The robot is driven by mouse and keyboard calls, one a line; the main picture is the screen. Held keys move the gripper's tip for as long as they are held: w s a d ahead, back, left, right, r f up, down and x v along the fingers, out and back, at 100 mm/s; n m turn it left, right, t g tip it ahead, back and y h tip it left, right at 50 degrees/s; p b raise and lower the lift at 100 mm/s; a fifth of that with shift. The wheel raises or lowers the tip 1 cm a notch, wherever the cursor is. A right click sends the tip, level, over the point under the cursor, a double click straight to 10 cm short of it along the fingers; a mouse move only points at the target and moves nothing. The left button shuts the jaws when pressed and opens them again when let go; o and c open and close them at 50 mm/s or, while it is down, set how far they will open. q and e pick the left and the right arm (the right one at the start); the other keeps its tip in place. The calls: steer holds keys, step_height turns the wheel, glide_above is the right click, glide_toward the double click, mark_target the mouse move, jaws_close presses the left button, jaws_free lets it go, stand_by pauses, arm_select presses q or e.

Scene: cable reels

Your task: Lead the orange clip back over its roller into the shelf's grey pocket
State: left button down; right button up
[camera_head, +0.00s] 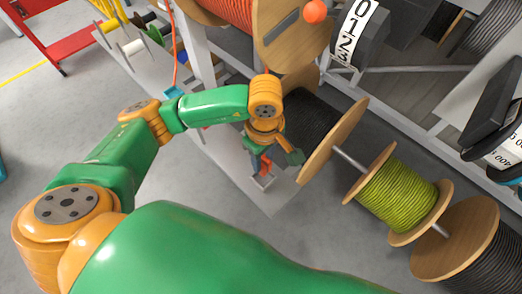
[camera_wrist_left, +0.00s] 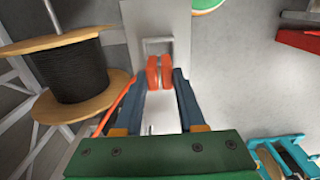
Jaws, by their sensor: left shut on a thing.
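My left gripper (camera_head: 268,168) points down over the end of the grey shelf (camera_head: 262,203). It is shut on the orange clip (camera_head: 266,164), which also shows between the fingertips in the left wrist view (camera_wrist_left: 159,72). An orange cable (camera_wrist_left: 122,107) runs back from the clip beside one finger. The grey pocket (camera_wrist_left: 158,44), a square-rimmed opening on the shelf, lies just beyond the clip; in the head view its rim (camera_head: 264,182) is partly behind the gripper. I cannot tell whether clip and pocket touch. I cannot make out the roller clearly. My right gripper is not in view.
A wooden reel of black cable (camera_wrist_left: 72,72) stands close beside the gripper. A yellow-green reel (camera_head: 397,195) and another black reel (camera_head: 490,262) share its rod. A large orange-red reel (camera_head: 278,45) is above. Open grey floor (camera_head: 215,210) lies in front of the shelf.

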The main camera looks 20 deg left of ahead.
arm_select(q)
step_height(320, 180, down, 5)
steer(key=b, duration=0.3)
steer(key=shift+r, duration=0.2)
steer(key=shift+f+b, duration=0.45)
steer(key=shift+b, duration=0.2)
steer(key=shift+c, duration=2.1)
jaws_free()
step_height(320, 180, up, 7)
steer(key=shift+r+b, duration=0.15)
steer(key=shift+b, duration=0.3)
